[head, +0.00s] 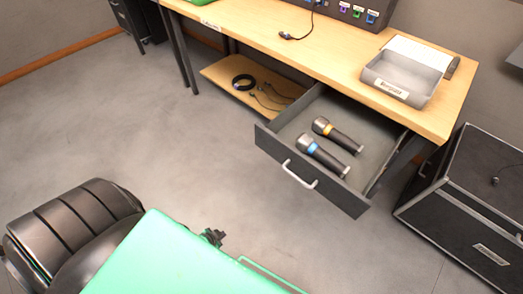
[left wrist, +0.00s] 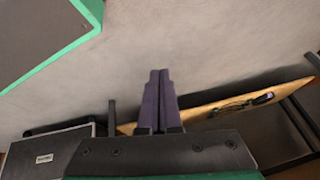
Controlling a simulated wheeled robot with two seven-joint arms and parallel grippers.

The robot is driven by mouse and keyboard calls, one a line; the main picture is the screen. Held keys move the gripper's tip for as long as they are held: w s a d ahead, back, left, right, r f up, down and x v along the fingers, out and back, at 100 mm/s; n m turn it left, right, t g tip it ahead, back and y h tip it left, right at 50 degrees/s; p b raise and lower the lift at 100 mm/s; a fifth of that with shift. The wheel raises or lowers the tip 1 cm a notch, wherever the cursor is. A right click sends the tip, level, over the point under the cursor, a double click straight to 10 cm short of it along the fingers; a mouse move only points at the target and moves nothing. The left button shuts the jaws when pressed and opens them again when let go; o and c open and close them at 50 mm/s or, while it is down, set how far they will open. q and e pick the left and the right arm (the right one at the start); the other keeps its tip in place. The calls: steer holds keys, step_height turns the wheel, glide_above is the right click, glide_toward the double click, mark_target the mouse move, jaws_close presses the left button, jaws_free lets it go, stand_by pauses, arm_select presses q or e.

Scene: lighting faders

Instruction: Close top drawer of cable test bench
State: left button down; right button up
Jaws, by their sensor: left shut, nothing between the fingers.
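The top drawer (head: 312,165) of the wooden-topped bench (head: 285,50) is pulled well out in the head view. Its dark front carries a silver bar handle (head: 299,174). My left gripper (head: 214,238) shows small and dark, below and left of the drawer front, apart from the handle. In the left wrist view its purple fingers (left wrist: 158,75) are together with nothing between them. My right gripper is not in view.
A lower wooden shelf (head: 225,76) holds coiled cable (head: 243,81). On the bench top are a grey tray (head: 402,80) and a panel with coloured sockets (head: 357,12). A black case (head: 475,190) stands at the right. Grey floor (head: 180,150) is clear before the drawer.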

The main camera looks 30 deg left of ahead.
arm_select(q)
steer(key=w+a+r+m+t+b, duration=0.2)
steer(key=w+a+t+b, duration=0.2)
steer(key=w, duration=0.4)
steer(key=m+t+h+b, duration=0.4)
steer(key=m+t+b, duration=0.4)
steer(key=m+b, duration=0.5)
glide_toward(258, 138)
steer(key=w+m+p, duration=0.1)
steer(key=w, duration=0.2)
steer(key=w+d+m+p, duration=0.1)
steer(key=w, duration=0.2)
steer(key=shift+d+r+p, duration=0.1)
steer(key=shift+d+p, duration=0.05)
steer(key=shift+p, duration=0.2)
steer(key=shift+w+d, duration=0.1)
steer(key=shift+w, duration=0.3)
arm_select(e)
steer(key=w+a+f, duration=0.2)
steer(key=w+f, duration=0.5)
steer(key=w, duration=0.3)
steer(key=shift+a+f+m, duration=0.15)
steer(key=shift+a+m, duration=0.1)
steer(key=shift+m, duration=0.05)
